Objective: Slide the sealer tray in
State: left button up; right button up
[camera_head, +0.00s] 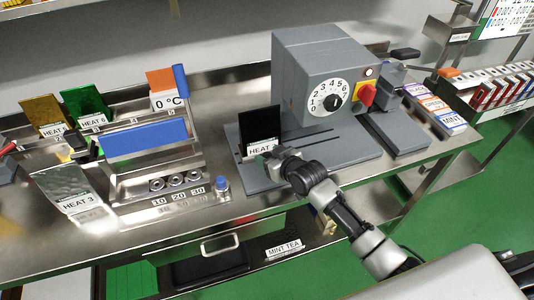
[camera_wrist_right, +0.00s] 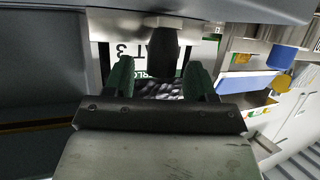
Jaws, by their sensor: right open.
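The grey sealer (camera_head: 318,80) has a numbered dial and stands on a grey, slotted base plate (camera_head: 345,150). At the left of this plate an upright black panel (camera_head: 260,124) stands behind a label reading "HEAT" (camera_head: 260,149). I cannot clearly make out the tray; my arm covers part of that area. My right gripper (camera_head: 268,158) is at the plate's front left, just below the label. In the wrist view its two green fingers (camera_wrist_right: 160,80) are spread, with a dark knob (camera_wrist_right: 163,45) on a metal bracket (camera_wrist_right: 150,20) between them. I cannot tell whether they touch it. My left gripper does not show.
A metal rig with a blue bar (camera_head: 145,139) stands to the left, with a "HEAT 3" pouch (camera_head: 75,195) before it. A small blue-topped knob (camera_head: 222,184) lies between rig and plate. Labelled boxes (camera_head: 440,112) line the right. A drawer handle (camera_head: 219,245) projects below.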

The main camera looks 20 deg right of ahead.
jog(key=shift+w+a+f, duration=0.25)
jog(key=shift+w, duration=0.4)
jog(key=shift+c, duration=0.2)
grip_shut()
